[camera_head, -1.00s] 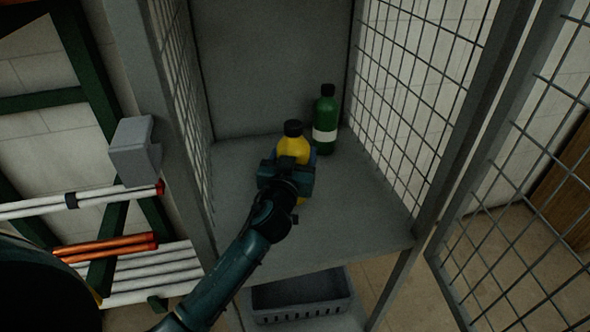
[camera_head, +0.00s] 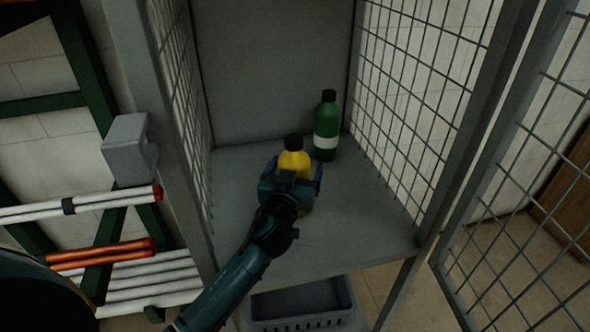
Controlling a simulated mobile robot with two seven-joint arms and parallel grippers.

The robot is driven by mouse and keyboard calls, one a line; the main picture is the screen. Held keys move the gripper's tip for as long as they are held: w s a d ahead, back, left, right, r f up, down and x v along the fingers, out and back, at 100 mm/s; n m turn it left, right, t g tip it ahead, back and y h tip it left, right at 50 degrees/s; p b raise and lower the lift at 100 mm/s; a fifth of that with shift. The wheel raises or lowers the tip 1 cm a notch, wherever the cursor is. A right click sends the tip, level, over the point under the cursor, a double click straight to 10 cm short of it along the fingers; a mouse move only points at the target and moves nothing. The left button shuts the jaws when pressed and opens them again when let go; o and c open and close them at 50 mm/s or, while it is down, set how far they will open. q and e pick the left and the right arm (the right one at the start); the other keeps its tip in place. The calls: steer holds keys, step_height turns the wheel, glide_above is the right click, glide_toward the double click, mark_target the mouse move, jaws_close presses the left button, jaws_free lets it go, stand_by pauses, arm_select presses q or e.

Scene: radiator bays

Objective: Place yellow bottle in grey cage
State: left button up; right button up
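The yellow bottle (camera_head: 294,162) with a black cap is inside the grey cage (camera_head: 345,240), over the cage's shelf floor. My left gripper (camera_head: 292,182) is around the bottle from the front, with a finger on each side of it. The gripper appears closed on the bottle and hides its lower part. I cannot tell clearly whether the bottle's base touches the shelf. My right gripper is not in view.
A green bottle (camera_head: 326,128) with a white label stands on the shelf behind and right of the yellow bottle. The mesh door (camera_head: 520,200) stands open at right. A grey bin (camera_head: 300,305) is below the shelf.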

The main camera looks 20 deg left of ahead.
arm_select(q)
steer(key=shift+r, duration=0.25)
steer(key=s+d+b, duration=0.1)
steer(key=s, duration=1.1)
steer(key=shift+d, duration=0.25)
steer(key=shift+f, duration=0.15)
